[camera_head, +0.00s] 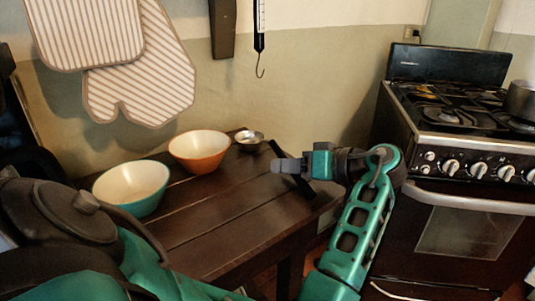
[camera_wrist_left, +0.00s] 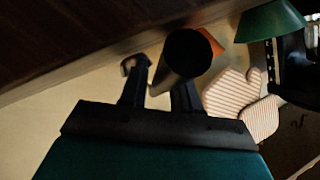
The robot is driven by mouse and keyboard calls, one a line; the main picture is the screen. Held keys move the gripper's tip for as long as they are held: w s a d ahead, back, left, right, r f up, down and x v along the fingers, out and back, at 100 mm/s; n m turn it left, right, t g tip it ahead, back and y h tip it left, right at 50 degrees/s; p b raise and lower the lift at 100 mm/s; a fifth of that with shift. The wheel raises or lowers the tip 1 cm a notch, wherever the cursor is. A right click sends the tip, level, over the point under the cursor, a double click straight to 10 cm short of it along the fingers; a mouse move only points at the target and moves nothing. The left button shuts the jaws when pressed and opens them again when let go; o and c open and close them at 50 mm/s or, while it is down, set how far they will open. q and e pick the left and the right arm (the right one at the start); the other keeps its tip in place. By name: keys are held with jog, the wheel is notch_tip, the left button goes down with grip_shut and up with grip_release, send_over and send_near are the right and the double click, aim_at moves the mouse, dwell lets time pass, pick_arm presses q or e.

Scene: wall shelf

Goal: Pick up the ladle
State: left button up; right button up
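The ladle (camera_head: 249,137) is at the far right end of the dark wooden table, with its metal bowl near the wall. A slim gap shows beside the left finger, so contact is not clear. My right gripper is out of view.
An orange bowl (camera_head: 199,150) and a teal bowl (camera_head: 132,187) stand left of the ladle on the table (camera_head: 220,228). A stove (camera_head: 450,150) stands at the right.

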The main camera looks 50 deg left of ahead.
pick_arm(q)
grip_shut()
notch_tip(320, 180, up, 10)
jog(key=shift+r+p, duration=0.1)
jog(key=shift+p, duration=1.05)
jog(key=shift+c, duration=1.6)
grip_release()
grip_shut()
